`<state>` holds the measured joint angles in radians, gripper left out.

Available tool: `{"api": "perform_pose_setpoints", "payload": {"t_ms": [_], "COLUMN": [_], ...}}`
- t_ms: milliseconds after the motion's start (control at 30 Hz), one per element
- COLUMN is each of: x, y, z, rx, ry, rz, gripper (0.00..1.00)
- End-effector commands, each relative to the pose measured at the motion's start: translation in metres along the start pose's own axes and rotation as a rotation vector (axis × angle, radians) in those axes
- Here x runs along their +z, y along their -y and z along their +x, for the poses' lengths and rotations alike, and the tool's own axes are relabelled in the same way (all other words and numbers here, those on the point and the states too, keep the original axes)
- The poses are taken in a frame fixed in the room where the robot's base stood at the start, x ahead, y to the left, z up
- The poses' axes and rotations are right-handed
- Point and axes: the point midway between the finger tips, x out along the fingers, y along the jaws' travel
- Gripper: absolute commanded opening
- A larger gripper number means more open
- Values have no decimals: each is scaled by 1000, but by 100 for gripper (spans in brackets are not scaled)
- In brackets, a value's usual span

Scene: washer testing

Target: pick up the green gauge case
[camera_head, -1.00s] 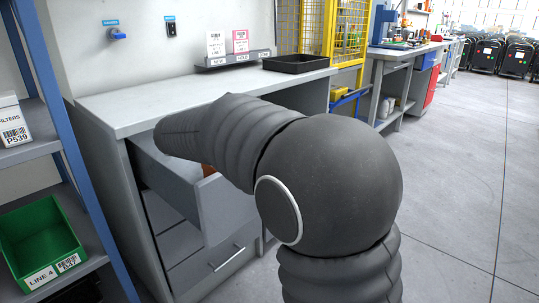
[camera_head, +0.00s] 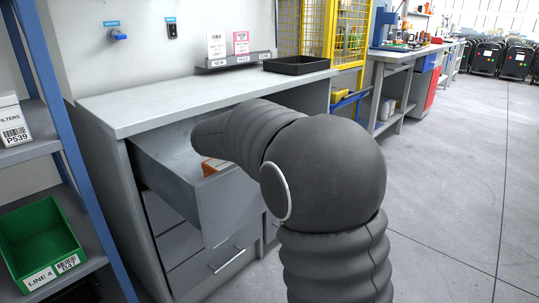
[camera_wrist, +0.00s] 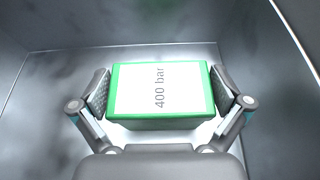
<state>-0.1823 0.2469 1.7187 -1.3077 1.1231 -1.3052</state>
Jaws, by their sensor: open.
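The green gauge case (camera_wrist: 160,119) shows in the wrist view, with a white top label reading "400 bar". It lies on the metal floor of the open drawer (camera_head: 195,205). My gripper (camera_wrist: 168,98) is open, with one finger on the left side of the case and one on the right. The fingers are close to its sides; I cannot tell whether they touch it. In the head view my arm hides the gripper and the case.
An orange and white box (camera_head: 213,166) is in the drawer, partly behind my arm. The drawer walls surround the gripper. The worktop (camera_head: 150,105) above carries a black tray (camera_head: 297,64). A blue-posted shelf with a green bin (camera_head: 38,240) stands at left.

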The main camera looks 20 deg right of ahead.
Motion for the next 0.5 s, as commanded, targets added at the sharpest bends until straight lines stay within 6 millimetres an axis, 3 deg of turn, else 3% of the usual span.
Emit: {"api": "perform_pose_setpoints", "payload": {"t_ms": [33, 233, 500], "x": [0, 0, 2], "y": [0, 0, 0], "z": [0, 0, -1], "rx": [0, 0, 0], "ry": [0, 0, 1], "rz": [0, 0, 1], "gripper": [100, 50, 48]}}
